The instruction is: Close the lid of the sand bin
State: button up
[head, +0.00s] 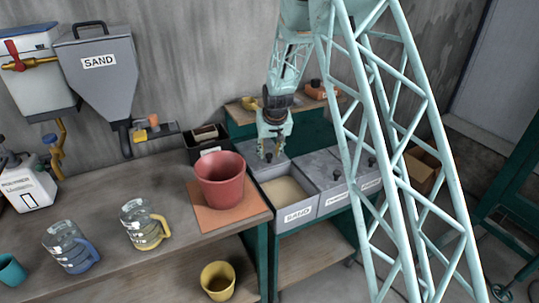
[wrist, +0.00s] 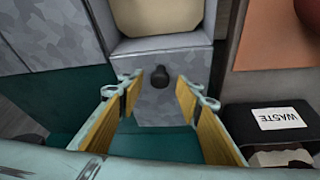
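The sand bin (head: 298,215) is a grey box labelled SAND at the left end of a row of bins. Its front part is uncovered and pale sand (head: 286,190) shows inside; the sand also shows at the top of the wrist view (wrist: 155,17). In the wrist view the lid (wrist: 150,105) carries a dark knob (wrist: 160,76). My gripper (head: 268,156) is above the lid at the back. In the wrist view my gripper (wrist: 158,88) is open, its fingers either side of the knob with gaps.
Covered grey bins (head: 338,178) stand to the right of the sand bin. A red bucket (head: 221,180) on an orange mat stands close to the left. A black waste box (head: 205,143) sits behind it, left of my gripper. A teal shelf (head: 240,115) is behind.

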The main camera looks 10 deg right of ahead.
jog(key=shift+w+f, duration=0.3)
jog(key=shift+f, duration=0.35)
jog(key=shift+c, duration=0.7)
grip_shut()
jog(key=shift+s, duration=0.1)
